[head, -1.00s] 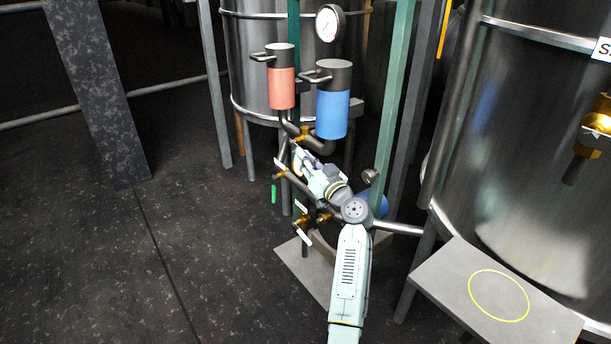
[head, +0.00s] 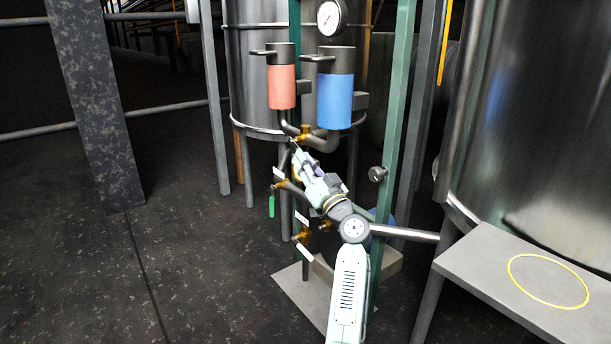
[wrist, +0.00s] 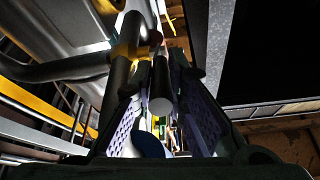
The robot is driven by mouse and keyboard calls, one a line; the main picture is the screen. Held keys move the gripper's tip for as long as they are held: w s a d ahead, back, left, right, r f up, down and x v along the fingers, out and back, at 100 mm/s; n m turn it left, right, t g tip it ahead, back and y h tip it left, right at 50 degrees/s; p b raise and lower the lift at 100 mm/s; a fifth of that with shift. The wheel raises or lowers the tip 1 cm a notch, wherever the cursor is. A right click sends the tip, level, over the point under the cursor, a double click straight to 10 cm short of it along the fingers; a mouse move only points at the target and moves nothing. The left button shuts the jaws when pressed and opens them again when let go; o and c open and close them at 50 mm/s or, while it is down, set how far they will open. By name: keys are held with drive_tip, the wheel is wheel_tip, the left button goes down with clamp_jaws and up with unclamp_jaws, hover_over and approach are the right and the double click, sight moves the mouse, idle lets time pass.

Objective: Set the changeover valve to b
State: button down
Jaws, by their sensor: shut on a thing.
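The changeover valve is a brass body (head: 306,132) on the piping just below the red filter (head: 282,86) and the blue filter (head: 335,100). My gripper (head: 297,156) is right beneath it in the head view. In the wrist view the textured pads of my gripper (wrist: 165,125) stand either side of a dark round lever (wrist: 161,88), and the jaws are shut on it. A brass fitting (wrist: 126,54) shows beside the lever on a dark pipe. Position letters are not readable, and my gripper hides part of the lever in the head view.
Lower brass valves with white tags (head: 302,236) and a green-handled valve (head: 272,206) sit below and left of my wrist. A green post (head: 393,130) stands right of my arm. A grey stand with a yellow ring (head: 470,262) is at right. Open floor lies left.

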idle(0.4)
drive_tip(key=c, duration=1.6)
unclamp_jaws()
wheel_tip(320, 180, up, 10)
drive_tip(key=shift+f, duration=0.1)
